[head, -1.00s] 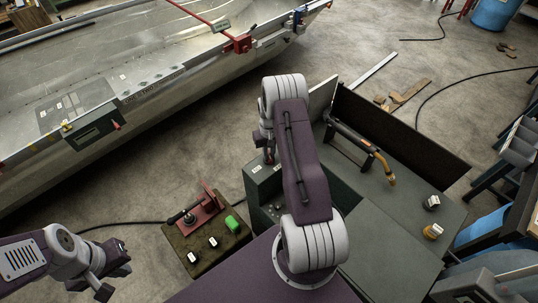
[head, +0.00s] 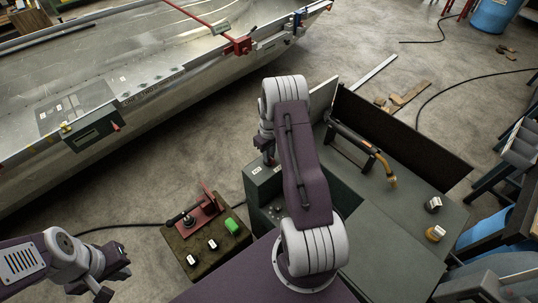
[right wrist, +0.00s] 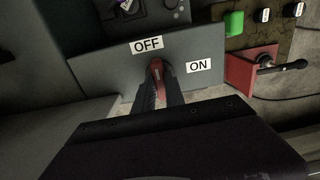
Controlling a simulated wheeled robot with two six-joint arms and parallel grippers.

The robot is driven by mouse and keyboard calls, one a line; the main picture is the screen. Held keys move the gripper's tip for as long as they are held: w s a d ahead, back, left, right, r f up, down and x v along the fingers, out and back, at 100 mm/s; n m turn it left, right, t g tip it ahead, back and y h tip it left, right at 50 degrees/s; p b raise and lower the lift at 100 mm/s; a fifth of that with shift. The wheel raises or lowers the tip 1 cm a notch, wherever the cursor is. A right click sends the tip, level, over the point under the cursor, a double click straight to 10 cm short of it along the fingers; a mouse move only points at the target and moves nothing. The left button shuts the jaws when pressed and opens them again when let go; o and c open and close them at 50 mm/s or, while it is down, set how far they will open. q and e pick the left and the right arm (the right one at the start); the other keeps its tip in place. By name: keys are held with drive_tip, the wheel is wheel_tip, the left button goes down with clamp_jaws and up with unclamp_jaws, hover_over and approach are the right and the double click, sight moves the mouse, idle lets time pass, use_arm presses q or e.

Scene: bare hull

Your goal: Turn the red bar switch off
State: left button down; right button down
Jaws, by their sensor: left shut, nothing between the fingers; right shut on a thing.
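The red bar switch (right wrist: 156,67) is on a dark grey panel (right wrist: 205,48) in the right wrist view. Its visible end lies just below the OFF label (right wrist: 147,45), with the ON label (right wrist: 199,66) to its right. My right gripper (right wrist: 160,88) is shut on the bar, one finger on each side, hiding its lower part. In the head view my right arm mostly hides this gripper (head: 267,156) at the panel's upper edge. My left gripper (head: 114,282) is shut and empty at lower left, away from the switch.
A box with a green button (head: 231,225), white-marked knobs and a red bracket (head: 207,202) stands left of the panel. A torch (head: 352,138) rests on the green cabinet (head: 375,205). A metal hull (head: 150,60) lies at upper left. Bare floor separates them.

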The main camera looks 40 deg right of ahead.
drive_tip(key=c, duration=1.4)
unclamp_jaws()
drive_tip(key=shift+r, duration=0.1)
wheel_tip(320, 180, up, 9)
drive_tip(key=shift+b, duration=0.7)
